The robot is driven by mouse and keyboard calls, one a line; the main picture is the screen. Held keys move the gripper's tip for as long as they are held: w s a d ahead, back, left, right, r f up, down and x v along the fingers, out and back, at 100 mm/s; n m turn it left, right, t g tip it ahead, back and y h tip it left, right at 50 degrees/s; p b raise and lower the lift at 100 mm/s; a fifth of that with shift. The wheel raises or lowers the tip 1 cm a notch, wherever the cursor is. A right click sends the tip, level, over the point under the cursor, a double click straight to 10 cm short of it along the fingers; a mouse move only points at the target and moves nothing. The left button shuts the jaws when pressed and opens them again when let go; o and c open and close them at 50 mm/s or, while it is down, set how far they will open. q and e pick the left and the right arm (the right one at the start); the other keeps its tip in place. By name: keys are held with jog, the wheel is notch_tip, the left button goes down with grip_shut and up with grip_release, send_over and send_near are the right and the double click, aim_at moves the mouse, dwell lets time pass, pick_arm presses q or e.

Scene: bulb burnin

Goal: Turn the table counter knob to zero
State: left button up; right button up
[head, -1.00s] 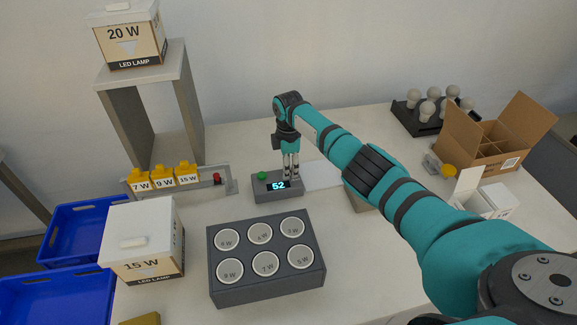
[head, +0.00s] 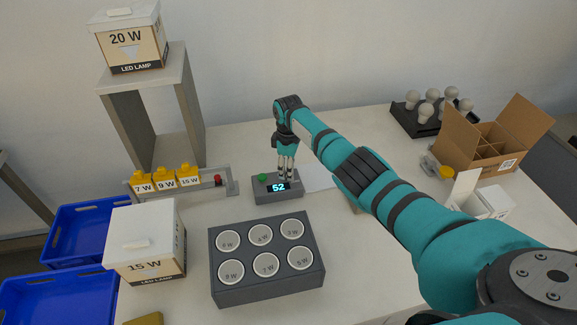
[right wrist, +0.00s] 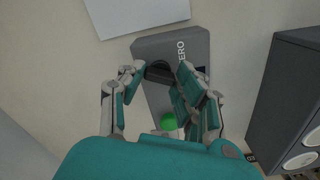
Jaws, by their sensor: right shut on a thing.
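The table counter (head: 264,198) is a low grey box on the table in the head view, with a lit display (head: 278,187) reading 52 and a green button (head: 263,177). It also shows in the right wrist view (right wrist: 150,43), with the letters ZERO on its top. My right gripper (head: 286,176) points down onto the counter's right side, shut on the dark knob (right wrist: 160,72). In the right wrist view its fingers (right wrist: 158,76) lie on both sides of the knob. The display is partly cut off in that view. My left gripper is out of view.
A grey socket block (head: 265,288) stands in front of the counter. Left of it is a rail (head: 231,184) with yellow wattage blocks and a red button. A white sheet (head: 318,178) lies right of the counter. My right arm crosses the table's right half.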

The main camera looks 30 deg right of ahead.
jog(key=m+p, duration=0.1)
jog(key=m, duration=0.5)
jog(key=shift+w+r, duration=0.1)
jog(key=m+p, duration=0.1)
jog(key=m, duration=0.5)
dwell(0.6)
jog(key=o, duration=0.9)
jog(key=shift+c, duration=0.2)
jog(key=shift+o, duration=1.4)
notch_tip(320, 180, up, 12)
jog(key=shift+d, duration=0.1)
